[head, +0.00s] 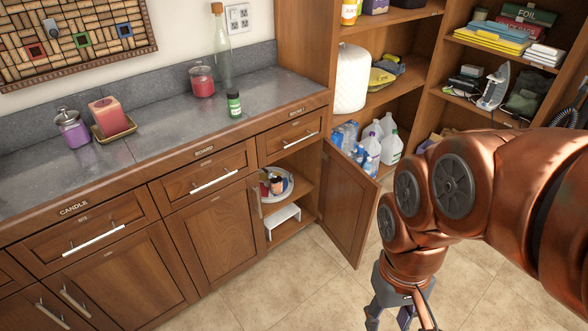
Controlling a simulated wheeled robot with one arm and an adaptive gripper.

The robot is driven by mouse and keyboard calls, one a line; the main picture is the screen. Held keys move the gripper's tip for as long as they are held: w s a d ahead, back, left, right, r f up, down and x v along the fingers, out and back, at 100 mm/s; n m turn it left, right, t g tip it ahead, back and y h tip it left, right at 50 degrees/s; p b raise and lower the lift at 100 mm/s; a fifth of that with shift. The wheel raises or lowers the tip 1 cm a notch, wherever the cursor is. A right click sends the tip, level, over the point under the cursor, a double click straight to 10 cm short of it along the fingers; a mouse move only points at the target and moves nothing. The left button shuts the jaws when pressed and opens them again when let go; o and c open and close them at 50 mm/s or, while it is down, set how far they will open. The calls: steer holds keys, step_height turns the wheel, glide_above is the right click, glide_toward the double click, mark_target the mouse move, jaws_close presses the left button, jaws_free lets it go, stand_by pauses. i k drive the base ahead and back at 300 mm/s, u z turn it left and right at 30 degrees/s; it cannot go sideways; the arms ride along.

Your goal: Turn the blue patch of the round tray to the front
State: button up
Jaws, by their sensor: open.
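The round tray (290,182) is white-rimmed and small in the head view. It sits on the upper shelf inside the open lower cabinet, with several small jars or items on it. The cabinet's left edge hides part of the tray. I cannot make out a blue patch on it. My gripper (388,318) is open and points down at the bottom of the view. It is outside the cabinet, to the right of and well apart from the tray. Its fingertips are near the picture's lower edge, and nothing shows between them.
The open cabinet door (346,203) stands between the tray and my gripper. A white stand (283,220) is on the lower cabinet shelf. Jugs (390,147) stand by the tall shelving. The counter (150,150) holds candles and bottles. The tile floor (285,290) is clear in front.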

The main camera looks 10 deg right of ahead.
mark_target(267, 197)
steer(key=u, duration=0.2)
steer(key=i, duration=1.15)
steer(key=u, duration=0.4)
